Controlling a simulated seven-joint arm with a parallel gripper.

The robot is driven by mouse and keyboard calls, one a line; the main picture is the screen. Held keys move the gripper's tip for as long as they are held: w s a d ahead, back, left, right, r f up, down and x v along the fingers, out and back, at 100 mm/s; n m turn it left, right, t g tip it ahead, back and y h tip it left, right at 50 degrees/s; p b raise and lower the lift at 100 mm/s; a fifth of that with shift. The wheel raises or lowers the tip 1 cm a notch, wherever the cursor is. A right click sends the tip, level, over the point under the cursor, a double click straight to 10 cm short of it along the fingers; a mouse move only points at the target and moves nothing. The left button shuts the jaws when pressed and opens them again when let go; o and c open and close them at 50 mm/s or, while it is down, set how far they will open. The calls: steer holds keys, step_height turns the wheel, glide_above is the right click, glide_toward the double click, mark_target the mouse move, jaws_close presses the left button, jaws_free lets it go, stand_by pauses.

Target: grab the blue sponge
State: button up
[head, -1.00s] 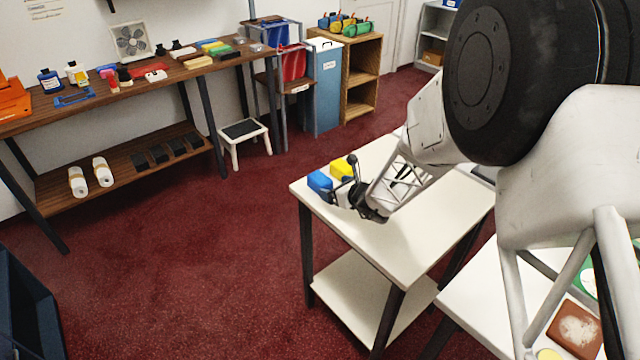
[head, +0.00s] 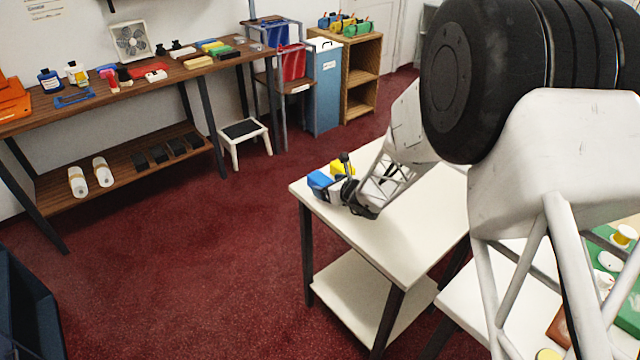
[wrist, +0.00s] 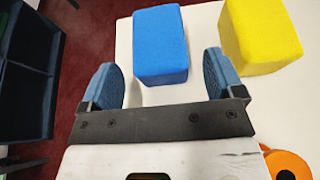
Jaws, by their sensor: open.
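The blue sponge (wrist: 160,45) is a block on the white table, close to its left edge. In the wrist view it lies ahead of my gripper (wrist: 163,82), roughly in line with the gap between the two fingers. My fingers are open, with nothing held; the left finger is clear of the sponge and the right one is close to its near right corner. In the head view the blue sponge (head: 319,180) is partly hidden by my gripper (head: 335,187). A yellow block (wrist: 262,35) sits to the right of the blue sponge, with a gap between them.
An orange round thing (wrist: 290,165) shows at the wrist view's lower right. The white table (head: 400,245) is mostly bare. A dark bin (wrist: 25,75) stands on the floor to the left. A wooden bench (head: 190,65) runs along the wall.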

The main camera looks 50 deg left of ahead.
mark_target(322, 183)
steer(key=shift+x, duration=1.8)
steer(key=c, duration=1)
steer(key=shift+r, duration=0.2)
steer(key=shift+w+r, duration=0.1)
steer(key=shift+r, duration=1.6)
steer(key=s+d+r, duration=0.1)
steer(key=s+d, duration=0.7)
steer(key=d, duration=0.5)
steer(key=shift+d+r, duration=0.15)
steer(key=shift+d, duration=0.2)
steer(key=shift+s, duration=0.1)
